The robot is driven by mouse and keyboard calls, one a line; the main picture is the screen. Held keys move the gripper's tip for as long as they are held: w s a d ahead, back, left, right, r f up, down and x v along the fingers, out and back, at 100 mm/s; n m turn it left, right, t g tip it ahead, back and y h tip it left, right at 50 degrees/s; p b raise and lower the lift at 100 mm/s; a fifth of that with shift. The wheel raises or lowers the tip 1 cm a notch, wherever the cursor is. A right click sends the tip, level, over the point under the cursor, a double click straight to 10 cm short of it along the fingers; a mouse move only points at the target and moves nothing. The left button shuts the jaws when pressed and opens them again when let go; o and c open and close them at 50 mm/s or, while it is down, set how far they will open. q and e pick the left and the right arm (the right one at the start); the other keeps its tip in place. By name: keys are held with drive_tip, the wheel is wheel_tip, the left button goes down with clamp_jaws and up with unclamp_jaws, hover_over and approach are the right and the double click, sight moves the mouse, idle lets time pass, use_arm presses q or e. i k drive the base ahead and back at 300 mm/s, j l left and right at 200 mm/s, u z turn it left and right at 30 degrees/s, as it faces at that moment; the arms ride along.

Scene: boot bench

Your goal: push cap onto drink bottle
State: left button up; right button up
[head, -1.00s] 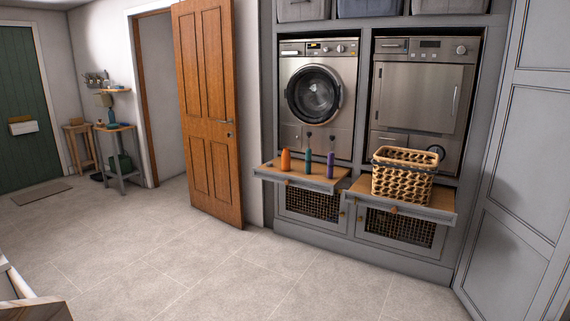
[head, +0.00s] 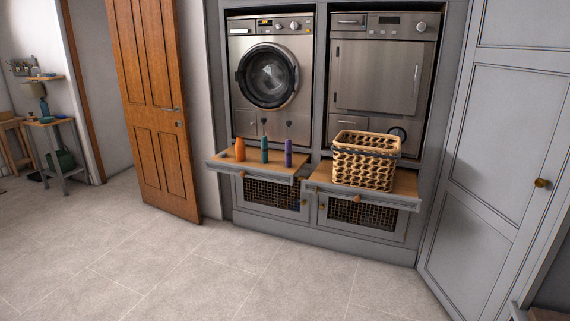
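Three slim bottles stand upright in a row on the left pull-out shelf (head: 222,166) below the washing machine. They are an orange bottle (head: 240,149), a teal bottle (head: 264,150) and a purple bottle (head: 288,153). They are too small to tell which has a cap on, and I cannot make out a separate cap. Another small blue-teal item (head: 45,119) is on the small table at the far left. Neither of my grippers shows in the head view.
A wicker basket (head: 366,160) sits on the right pull-out shelf (head: 412,201) under the dryer (head: 375,75). The washing machine (head: 267,77) is above the bottles. An open wooden door (head: 155,105) stands left. The tiled floor (head: 200,270) in front is clear.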

sight(240, 144)
drive_tip(key=i+u, duration=0.1)
drive_tip(key=i, duration=0.4)
drive_tip(key=i+u, duration=0.1)
drive_tip(key=i, duration=0.45)
drive_tip(key=i+l+u, duration=0.1)
drive_tip(key=i, duration=0.4)
drive_tip(key=i+l+u, duration=0.1)
drive_tip(key=i, duration=0.4)
drive_tip(key=i+l+u, duration=0.1)
drive_tip(key=i+l, duration=0.15)
drive_tip(key=i, duration=0.25)
drive_tip(key=i+l+u, duration=0.1)
drive_tip(key=i, duration=0.4)
drive_tip(key=i+l+u, duration=0.1)
drive_tip(key=i+l, duration=0.25)
drive_tip(key=i, duration=0.1)
